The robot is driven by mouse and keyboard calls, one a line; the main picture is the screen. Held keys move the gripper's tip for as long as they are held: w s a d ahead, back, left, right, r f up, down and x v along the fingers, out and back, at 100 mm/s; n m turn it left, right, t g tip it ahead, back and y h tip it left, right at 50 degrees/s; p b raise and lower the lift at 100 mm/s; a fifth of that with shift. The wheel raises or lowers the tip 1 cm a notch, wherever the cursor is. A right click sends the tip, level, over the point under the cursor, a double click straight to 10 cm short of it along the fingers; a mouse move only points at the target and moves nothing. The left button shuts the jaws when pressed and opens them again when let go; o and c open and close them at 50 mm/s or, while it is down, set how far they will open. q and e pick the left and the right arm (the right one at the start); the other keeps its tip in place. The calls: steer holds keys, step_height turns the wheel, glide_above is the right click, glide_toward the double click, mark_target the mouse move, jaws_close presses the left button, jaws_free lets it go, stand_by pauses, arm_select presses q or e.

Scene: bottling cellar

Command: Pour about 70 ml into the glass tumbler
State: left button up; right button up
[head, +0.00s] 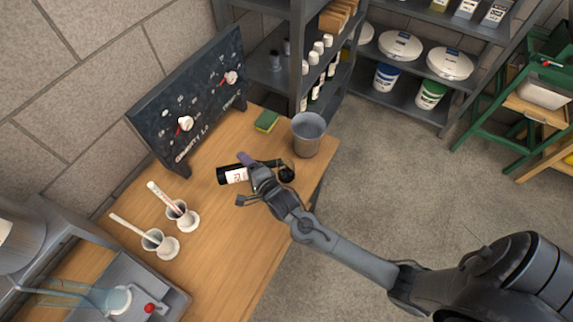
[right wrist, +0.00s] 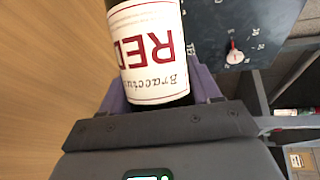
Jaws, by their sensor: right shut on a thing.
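My right gripper (head: 252,172) is shut on a dark wine bottle (head: 225,176) with a white label. The bottle is tipped to nearly level, its base to the left and its neck pointing right. In the right wrist view the bottle's label (right wrist: 150,55) reads "RED", between the purple fingers (right wrist: 160,95). A small clear glass tumbler (head: 287,174) stands at the neck end, with something dark in its lower part. The bottle's mouth is at or over its rim; I cannot tell whether liquid is flowing. My left gripper is not in view.
A grey bucket (head: 308,137) stands close behind the tumbler, with a green-yellow sponge (head: 267,120) to its left. A dark gauge board (head: 190,103) stands at the back of the wooden table (head: 225,235). White cups with sticks (head: 188,221) stand front left. The table's right edge is near.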

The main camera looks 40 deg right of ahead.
steer(key=shift+r, duration=0.15)
steer(key=shift+n, duration=0.3)
steer(key=shift+n+g+h+p, duration=0.3)
steer(key=shift+n+g+p, duration=0.15)
steer(key=shift+p, duration=0.45)
steer(key=shift+w+a+f+n+b, duration=0.1)
steer(key=shift+f+n+b, duration=0.3)
steer(key=shift+f, duration=0.3)
steer(key=shift+f+g+h, duration=0.1)
steer(key=shift+g+h, duration=0.15)
steer(key=shift+h, duration=0.05)
steer(key=shift+a+f+n, duration=0.1)
steer(key=shift+f+n, duration=0.15)
steer(key=shift+f, duration=0.15)
